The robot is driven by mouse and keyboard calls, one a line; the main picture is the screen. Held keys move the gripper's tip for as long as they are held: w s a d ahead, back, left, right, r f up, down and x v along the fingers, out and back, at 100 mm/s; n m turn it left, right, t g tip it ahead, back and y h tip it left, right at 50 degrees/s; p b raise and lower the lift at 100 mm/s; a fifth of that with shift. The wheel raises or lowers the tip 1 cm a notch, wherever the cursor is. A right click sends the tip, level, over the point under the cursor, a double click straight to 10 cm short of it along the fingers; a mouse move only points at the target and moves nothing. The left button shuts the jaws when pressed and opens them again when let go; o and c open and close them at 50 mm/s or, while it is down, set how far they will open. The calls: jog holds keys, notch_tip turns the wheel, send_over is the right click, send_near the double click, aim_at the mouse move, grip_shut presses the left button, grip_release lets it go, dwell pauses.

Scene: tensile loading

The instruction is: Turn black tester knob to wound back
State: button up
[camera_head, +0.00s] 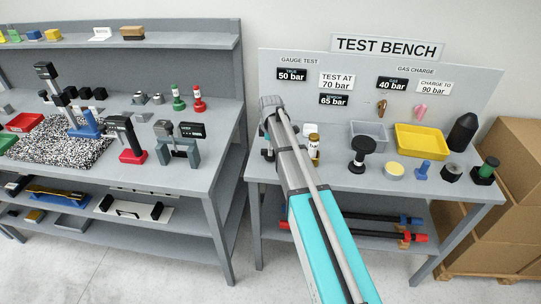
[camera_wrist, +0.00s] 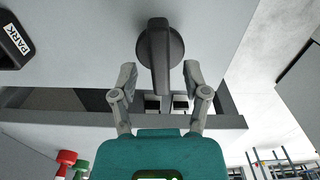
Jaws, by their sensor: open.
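The black knob (camera_wrist: 160,45) shows in the wrist view, a round disc with a long bar handle across it. The bar points down the picture, toward my gripper's palm. My gripper (camera_wrist: 160,72) is open, with one finger on each side of the bar and a visible gap at both sides. In the head view my gripper (camera_head: 271,104) is at the left edge of the test bench. I cannot pick out the knob there; my arm covers part of that area.
A dark block marked PARK (camera_wrist: 14,40) is at the wrist view's upper left. The test bench (camera_head: 330,178) holds a yellow tray (camera_head: 422,153), a grey tray (camera_head: 369,143) and a black-topped stand (camera_head: 362,147). A second table (camera_head: 190,186) stands left across a narrow gap.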

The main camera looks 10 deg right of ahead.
jog(key=shift+f+b, duration=0.55)
jog(key=shift+f, duration=0.25)
grip_shut()
